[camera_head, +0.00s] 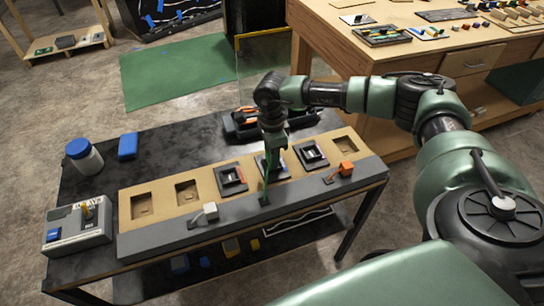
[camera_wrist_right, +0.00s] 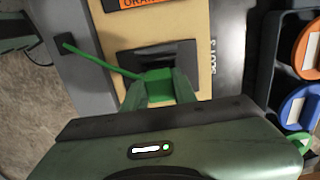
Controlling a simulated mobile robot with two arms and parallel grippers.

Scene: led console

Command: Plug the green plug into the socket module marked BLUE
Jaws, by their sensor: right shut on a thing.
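My right gripper (camera_head: 271,148) is shut on the green plug (camera_wrist_right: 158,92), above the board's middle-right. The plug's green cable runs to a dark anchor on the grey front strip and also shows in the head view (camera_head: 265,185). Below the plug lies a dark socket module (camera_wrist_right: 125,60) beside the print SLOT 3. In the head view this module (camera_head: 283,162) shows some blue, but its label is hidden behind the gripper. I cannot tell whether the plug touches or enters it. A neighbouring module carries an ORANGE label (camera_wrist_right: 145,3). My left gripper is out of view.
Other modules sit to the left (camera_head: 231,180) and right (camera_head: 312,154). Empty recesses show at both board ends. A white plug (camera_head: 207,212) and an orange plug (camera_head: 346,168) rest on the strip. A black tray (camera_head: 240,125) stands behind; a grey box (camera_head: 78,228) stands left.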

